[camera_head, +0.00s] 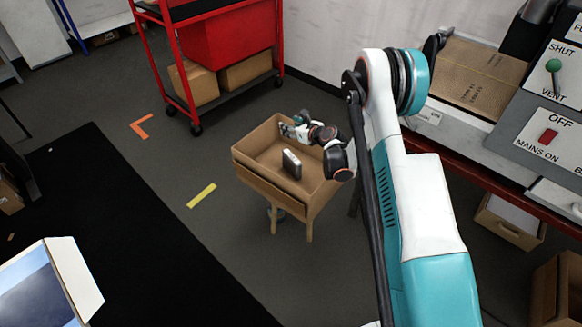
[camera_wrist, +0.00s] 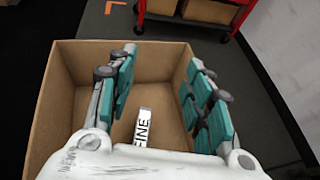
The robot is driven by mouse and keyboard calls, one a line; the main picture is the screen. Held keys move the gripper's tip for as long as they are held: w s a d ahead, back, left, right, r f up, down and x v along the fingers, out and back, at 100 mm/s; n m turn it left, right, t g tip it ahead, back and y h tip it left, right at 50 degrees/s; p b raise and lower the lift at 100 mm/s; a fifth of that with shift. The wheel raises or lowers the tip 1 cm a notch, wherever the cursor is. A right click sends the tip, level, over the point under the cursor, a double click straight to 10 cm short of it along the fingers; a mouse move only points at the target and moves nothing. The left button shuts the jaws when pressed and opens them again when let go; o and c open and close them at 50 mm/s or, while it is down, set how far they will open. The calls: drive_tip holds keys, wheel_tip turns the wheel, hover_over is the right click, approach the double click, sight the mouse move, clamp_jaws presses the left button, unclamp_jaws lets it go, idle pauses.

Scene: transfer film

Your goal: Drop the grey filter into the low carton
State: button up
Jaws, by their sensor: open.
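The low carton (camera_head: 248,166) is an open brown box on a stand with legs, in the middle of the head view. In the wrist view its wall (camera_wrist: 62,100) surrounds the space below my gripper. The grey filter (camera_head: 292,164) is a small block inside the carton, upright and slightly tilted in the head view. In the wrist view the filter (camera_wrist: 145,127) shows a white face marked "FINE", low between the fingers and apart from them. My gripper (camera_wrist: 162,58) is open and empty over the carton; it also shows at the carton's far side in the head view (camera_head: 289,131).
A red trolley (camera_head: 222,40) with cardboard boxes stands behind the carton. A bench with a control panel (camera_head: 548,130) is at the right. A black mat (camera_head: 110,230) covers the floor at the left. The floor around a yellow strip (camera_head: 201,195) is clear.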

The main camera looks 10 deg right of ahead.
drive_tip(key=v, duration=1.2)
drive_tip(key=shift+w+r, duration=0.1)
drive_tip(key=s+a+r+n+g+h, duration=0.1)
drive_tip(key=s+a+r+n+g, duration=0.15)
drive_tip(key=s+r+n, duration=0.65)
drive_tip(key=s+a+r+n+g+h, duration=0.1)
drive_tip(key=s+a+r+n, duration=0.35)
drive_tip(key=r, duration=0.65)
drive_tip(key=s+d+r+n+g+h, duration=0.1)
drive_tip(key=s+r+n, duration=0.1)
drive_tip(key=s+n, duration=0.7)
drive_tip(key=s+d+r+n+g+h, duration=0.1)
drive_tip(key=s+d+n+h, duration=0.1)
drive_tip(key=s+n, duration=0.7)
drive_tip(key=s, duration=0.8)
drive_tip(key=shift+d+r, duration=0.3)
drive_tip(key=shift+r, duration=0.05)
